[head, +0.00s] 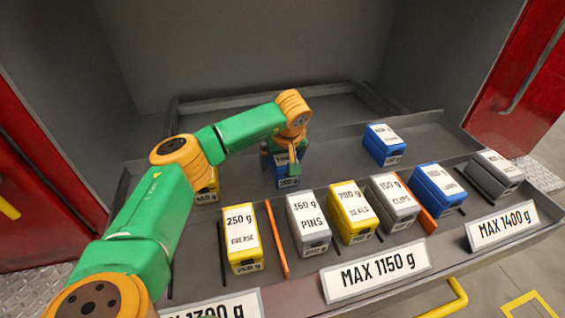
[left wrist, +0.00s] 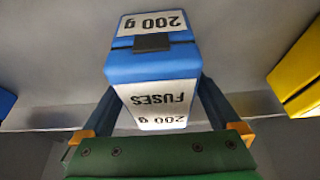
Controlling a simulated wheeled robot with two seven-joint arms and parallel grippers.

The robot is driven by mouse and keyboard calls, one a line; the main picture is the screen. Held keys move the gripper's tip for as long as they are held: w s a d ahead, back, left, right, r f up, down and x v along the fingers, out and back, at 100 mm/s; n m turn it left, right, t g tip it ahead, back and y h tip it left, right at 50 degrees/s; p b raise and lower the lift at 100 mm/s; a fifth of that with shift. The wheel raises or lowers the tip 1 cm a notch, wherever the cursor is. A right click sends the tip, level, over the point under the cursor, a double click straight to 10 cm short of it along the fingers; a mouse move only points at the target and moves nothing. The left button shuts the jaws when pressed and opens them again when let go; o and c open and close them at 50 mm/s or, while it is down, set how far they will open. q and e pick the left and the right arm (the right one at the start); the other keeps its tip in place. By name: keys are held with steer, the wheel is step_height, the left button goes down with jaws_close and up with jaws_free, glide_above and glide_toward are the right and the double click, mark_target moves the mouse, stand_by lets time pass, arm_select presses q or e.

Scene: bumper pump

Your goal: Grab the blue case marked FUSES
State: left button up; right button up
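The blue case marked FUSES (left wrist: 160,68) has white labels reading FUSES and 200 g. It fills the middle of the left wrist view, upside down there. In the head view the same case (head: 288,183) sits at the back of the shelf, its top partly hidden by my gripper. My left gripper (head: 281,158) is above it, with one dark finger down each side. In the left wrist view the fingers (left wrist: 158,105) look spread, with gaps beside the label; their tips are hidden behind the case. My right gripper is not in view.
A yellow case (head: 207,194) stands left of the blue one, partly behind my arm. Another blue case (head: 384,145) stands to the right. A front row holds GREASE (head: 241,238), PINS (head: 308,224), SEALS (head: 351,212), CLIPS (head: 394,202) and more. Orange dividers (head: 277,240) separate some.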

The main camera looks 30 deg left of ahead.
arm_select(q)
steer(key=c, duration=1.4)
steer(key=shift+o, duration=0.2)
steer(key=shift+r, duration=0.1)
